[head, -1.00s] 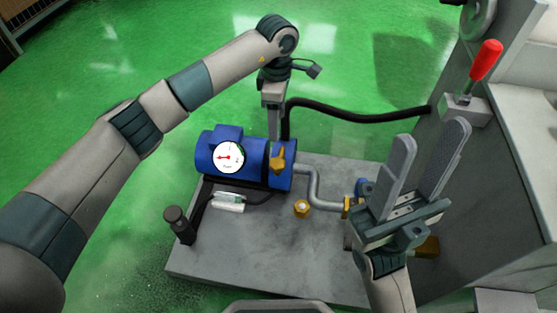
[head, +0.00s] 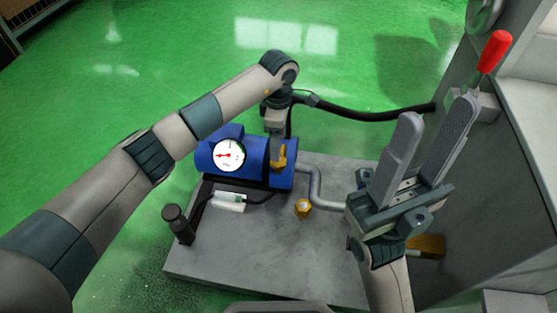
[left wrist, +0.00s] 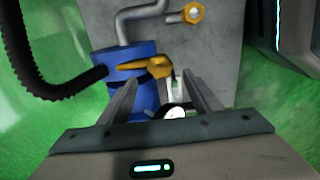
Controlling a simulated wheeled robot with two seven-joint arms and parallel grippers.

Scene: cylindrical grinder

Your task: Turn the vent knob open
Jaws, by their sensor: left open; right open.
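A yellow lever-like knob (head: 282,158) sits at the right end of the blue cylinder (head: 207,157), which carries a white gauge (head: 229,155). A separate brass hex knob (head: 303,207) stands on the grey plate. I cannot tell from labels which is the vent knob. My left gripper (head: 277,160) is open, pointing down at the yellow knob; the arm partly hides its fingers. In the left wrist view the yellow knob (left wrist: 148,66) lies just beyond the open fingers (left wrist: 160,88), apparently not held. The hex knob (left wrist: 193,13) is farther off. My right gripper (head: 437,108) is open and empty.
A grey bent pipe (head: 318,188) runs right from the blue cylinder. A black hose (head: 375,115) leads to the machine at right. A red-handled lever (head: 494,52) stands beside my right gripper.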

